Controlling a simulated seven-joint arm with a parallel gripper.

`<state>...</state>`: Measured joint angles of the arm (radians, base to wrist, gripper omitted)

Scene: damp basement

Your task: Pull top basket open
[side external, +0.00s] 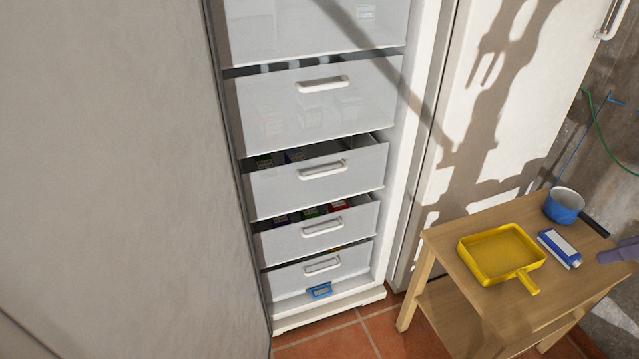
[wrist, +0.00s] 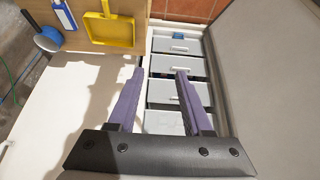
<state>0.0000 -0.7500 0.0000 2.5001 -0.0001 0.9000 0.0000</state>
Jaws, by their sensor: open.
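A tall white cabinet (side external: 425,150) holds a stack of pale, see-through baskets. The topmost basket (side external: 310,25) in the side view is cut off by the frame top, and its handle is not seen. The basket below it (side external: 322,110) has a white bar handle and looks pushed in. Three lower baskets (side external: 322,185) also have bar handles; two show open tops with small boxes inside. In the wrist view my gripper (wrist: 160,73) has two purple fingers spread apart with nothing between them, with the basket fronts (wrist: 174,46) beyond. A purple finger shows at the side view's right edge.
The open white door (side external: 510,90) stands right of the baskets, with shadows on it. A wooden table (side external: 447,250) carries a yellow pan (side external: 500,252), a blue pot (side external: 564,206) and a blue-white box (side external: 559,247). A grey panel (side external: 110,170) borders the left.

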